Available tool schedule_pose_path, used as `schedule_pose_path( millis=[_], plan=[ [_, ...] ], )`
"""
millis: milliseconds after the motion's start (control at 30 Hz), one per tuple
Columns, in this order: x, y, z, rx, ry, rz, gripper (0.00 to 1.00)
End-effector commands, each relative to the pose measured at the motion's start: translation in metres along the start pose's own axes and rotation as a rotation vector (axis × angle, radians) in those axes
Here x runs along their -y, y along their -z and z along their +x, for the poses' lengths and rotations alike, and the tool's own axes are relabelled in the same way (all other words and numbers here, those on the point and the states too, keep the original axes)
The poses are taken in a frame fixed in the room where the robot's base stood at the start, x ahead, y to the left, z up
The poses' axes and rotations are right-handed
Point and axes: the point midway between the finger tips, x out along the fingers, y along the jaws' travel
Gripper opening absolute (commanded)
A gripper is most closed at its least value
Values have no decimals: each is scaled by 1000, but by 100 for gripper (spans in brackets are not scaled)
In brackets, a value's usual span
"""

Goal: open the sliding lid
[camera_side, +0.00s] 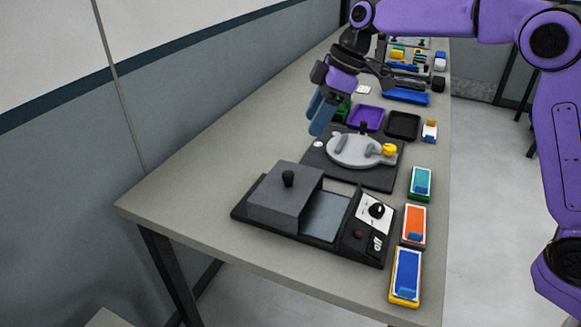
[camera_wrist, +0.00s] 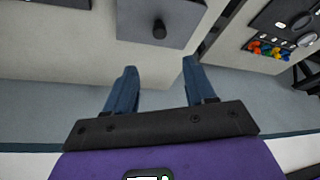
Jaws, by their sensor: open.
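The sliding lid (camera_side: 285,200) is a grey box-shaped cover with a black knob (camera_side: 288,178) on top. It sits on the left part of a black base (camera_side: 270,232), beside a flat blue-grey area (camera_side: 325,216). My gripper (camera_side: 320,116), with blue fingers, is in the air beyond the lid, by the grey disc station. In the wrist view my gripper (camera_wrist: 160,64) is open with nothing between its fingers. The lid (camera_wrist: 135,25) and its knob (camera_wrist: 160,29) show past the fingertips, apart from them. Inside the lid is hidden.
A dial panel (camera_side: 376,209) is on the base's right side. A station with a grey disc (camera_side: 352,150) and yellow knob stands behind. Colored switches (camera_side: 405,276) line the table's right edge. Purple (camera_side: 366,118) and black (camera_side: 403,125) trays lie farther back. The table left of the base is clear.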

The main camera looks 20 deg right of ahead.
Motion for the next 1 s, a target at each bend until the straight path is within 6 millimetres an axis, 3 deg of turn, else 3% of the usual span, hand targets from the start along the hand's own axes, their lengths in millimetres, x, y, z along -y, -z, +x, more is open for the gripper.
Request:
schedule_pose_path(
  millis=[600, 800, 1000],
  plan=[
    [0, -1, 114, 4, 3, 1, 55],
    [0, 0, 135, 1, 1, 1, 55],
    [0, 0, 141, 1, 0, 1, 55]
  ],
)
